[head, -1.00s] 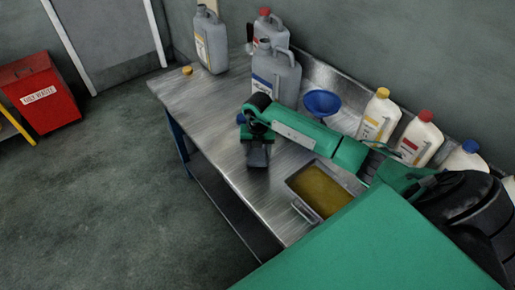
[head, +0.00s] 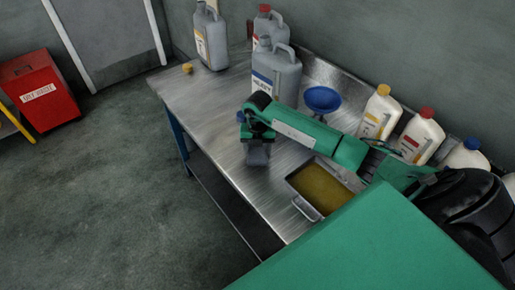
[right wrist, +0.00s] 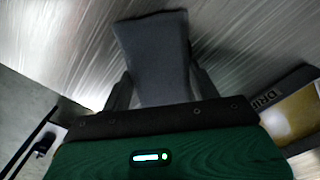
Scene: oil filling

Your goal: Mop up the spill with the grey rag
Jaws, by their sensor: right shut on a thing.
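My right gripper (head: 256,151) is over the metal workbench (head: 215,110), pointing down beside the drip tray. In the right wrist view it is shut on the grey rag (right wrist: 157,55), which hangs between its two fingers over the brushed metal top. In the head view only a dark grey bit of the rag shows below the gripper. I cannot tell whether the rag touches the bench. No spill can be made out on the bare metal; the gripper and arm cover part of the bench. My left gripper is in neither view.
A drip tray (head: 297,181) with yellowish oil lies close to the right of the gripper. Behind stand grey jugs (head: 277,84), a blue funnel (head: 321,100) and several white bottles (head: 380,113). A yellow cap (head: 187,68) lies near the bench's far left corner. A red bin (head: 40,92) stands left.

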